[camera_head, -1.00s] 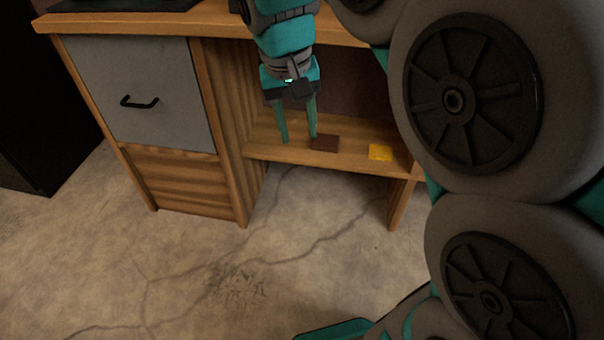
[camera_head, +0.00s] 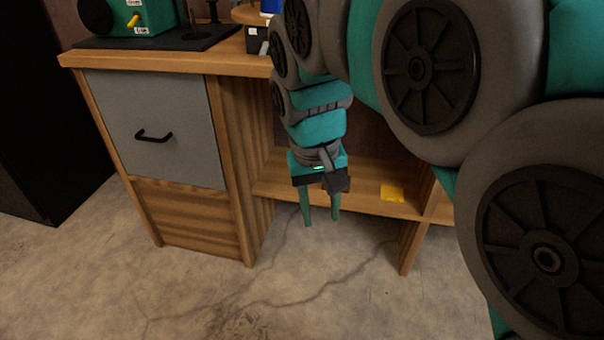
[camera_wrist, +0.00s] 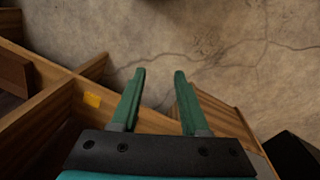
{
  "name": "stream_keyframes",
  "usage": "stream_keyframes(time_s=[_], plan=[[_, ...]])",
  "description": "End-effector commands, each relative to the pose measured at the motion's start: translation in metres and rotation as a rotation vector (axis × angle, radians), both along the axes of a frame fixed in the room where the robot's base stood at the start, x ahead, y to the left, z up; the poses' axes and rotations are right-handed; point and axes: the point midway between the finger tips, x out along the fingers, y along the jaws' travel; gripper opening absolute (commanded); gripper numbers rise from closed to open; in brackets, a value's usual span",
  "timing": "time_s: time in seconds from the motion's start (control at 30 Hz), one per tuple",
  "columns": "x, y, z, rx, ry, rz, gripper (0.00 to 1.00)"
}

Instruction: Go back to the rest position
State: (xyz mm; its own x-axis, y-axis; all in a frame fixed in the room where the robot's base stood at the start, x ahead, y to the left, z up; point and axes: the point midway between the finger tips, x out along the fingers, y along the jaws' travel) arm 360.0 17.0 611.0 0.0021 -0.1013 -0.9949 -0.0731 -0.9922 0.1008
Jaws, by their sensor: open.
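My gripper (camera_head: 321,221) hangs pointing down in front of the desk's low shelf, its two green fingers apart with nothing between them. The wrist view shows the same open fingers (camera_wrist: 160,73) over bare concrete floor. The wooden shelf (camera_head: 365,204) is behind the gripper. The dark brown flat piece seen earlier on the shelf is not visible in the head view now; the gripper covers that area.
The wooden desk (camera_head: 168,61) has a grey drawer front with a black handle (camera_head: 154,136) left of the gripper. A green machine (camera_head: 143,17) stands on a black mat on top. A black cabinet is at far left. The cracked floor (camera_head: 190,295) in front is clear.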

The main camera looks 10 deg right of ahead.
Motion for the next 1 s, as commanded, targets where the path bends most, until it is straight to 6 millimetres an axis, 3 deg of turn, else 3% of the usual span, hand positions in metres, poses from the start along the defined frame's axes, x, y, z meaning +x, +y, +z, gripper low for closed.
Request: stream_keyframes(time_s=[0.2, 0.4, 0.5, 0.67, 1.0], plan=[[-0.057, -0.013, 0.004, 0.029, 0.063, 0.022, 0.45], [-0.125, -0.018, -0.008, 0.075, 0.128, 0.047, 0.45], [-0.148, -0.018, -0.014, 0.093, 0.148, 0.056, 0.45], [-0.165, -0.018, -0.021, 0.106, 0.163, 0.063, 0.45], [-0.165, -0.017, -0.023, 0.107, 0.164, 0.065, 0.45]])
